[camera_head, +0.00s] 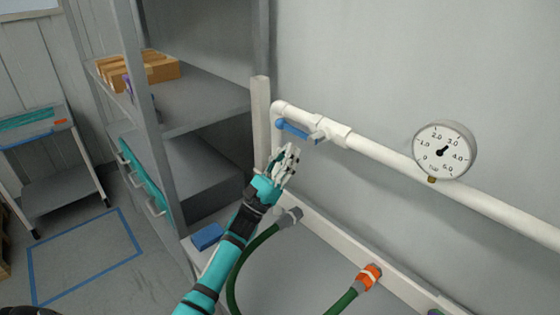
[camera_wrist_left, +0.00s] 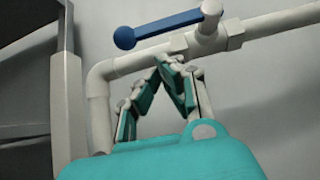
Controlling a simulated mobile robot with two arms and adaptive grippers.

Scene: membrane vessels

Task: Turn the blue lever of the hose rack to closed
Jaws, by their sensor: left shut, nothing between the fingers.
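The blue lever (camera_head: 293,129) sits on the valve of the white pipe (camera_head: 385,156) at the wall. In the head view it points left from the valve, roughly along the pipe. In the left wrist view the lever (camera_wrist_left: 160,27) shows as a blue bar with a round end at left, slightly above the pipe. My left gripper (camera_head: 290,150) is shut and empty, just below the lever and pipe elbow. Its fingers (camera_wrist_left: 172,62) meet in the left wrist view below the lever, apart from it. My right gripper is not in view.
A round pressure gauge (camera_head: 444,150) stands on the pipe at right. A green hose (camera_head: 240,265) curves below my left arm. An orange-ringed coupling (camera_head: 368,276) lies at lower right. A grey shelf (camera_head: 190,100) with a cardboard box (camera_head: 140,70) stands at left, and a grey post (camera_head: 261,120) beside the pipe elbow.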

